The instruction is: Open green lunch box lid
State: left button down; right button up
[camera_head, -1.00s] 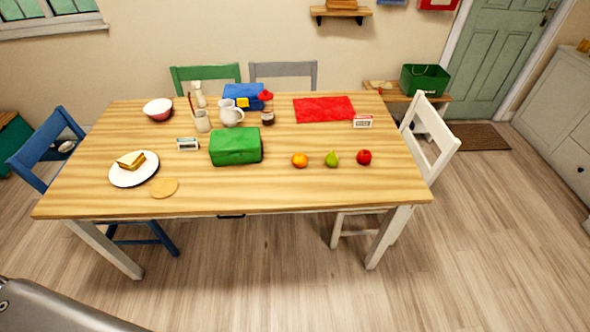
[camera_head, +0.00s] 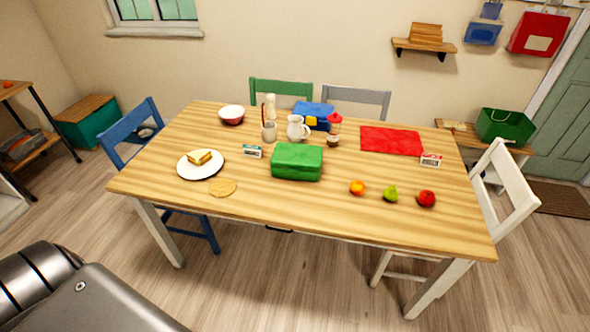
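The green lunch box (camera_head: 297,162) sits on the wooden table near its middle, towards the front edge. Its lid looks shut. A grey metal part of my own body shows at the lower left of the head view, well apart from the table. Neither of my grippers shows in this view, and nothing touches the lunch box.
Around the lunch box on the table (camera_head: 330,222) are a small box (camera_head: 252,152), a white jug (camera_head: 297,128), a blue lunch box (camera_head: 314,115), an orange (camera_head: 357,188), a pear (camera_head: 390,194) and a plate (camera_head: 188,171). A white chair (camera_head: 505,200) stands at the right end.

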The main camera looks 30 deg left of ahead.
aim_at(296, 157)
jog(key=u, duration=1.15)
